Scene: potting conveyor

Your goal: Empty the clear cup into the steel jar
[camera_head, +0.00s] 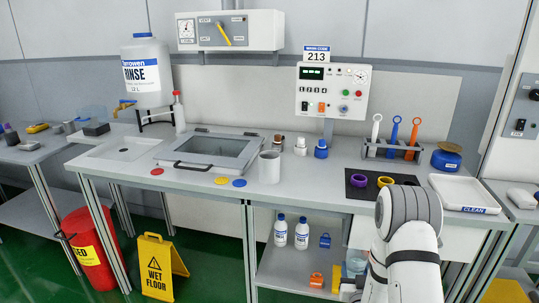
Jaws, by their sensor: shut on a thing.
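The steel jar (269,168) is a plain grey cylinder standing upright on the bench, right of the sunken basin. My gripper (349,286) is low at the bottom of the view, in front of the bench and mostly hidden behind my white arm. It is shut on what appears to be the clear cup (354,262), a pale bluish shape with yellow in its lower part. Only its left side shows beside my arm, so its tilt and full contents cannot be told. The cup is well apart from the jar, to its right and lower in the picture.
Yellow and blue discs (239,183) lie left of the jar. Small bottles (300,147) stand behind it. A black mat (370,187) with coloured rings, a tool rack (393,150) and a white tray (462,190) are at right.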

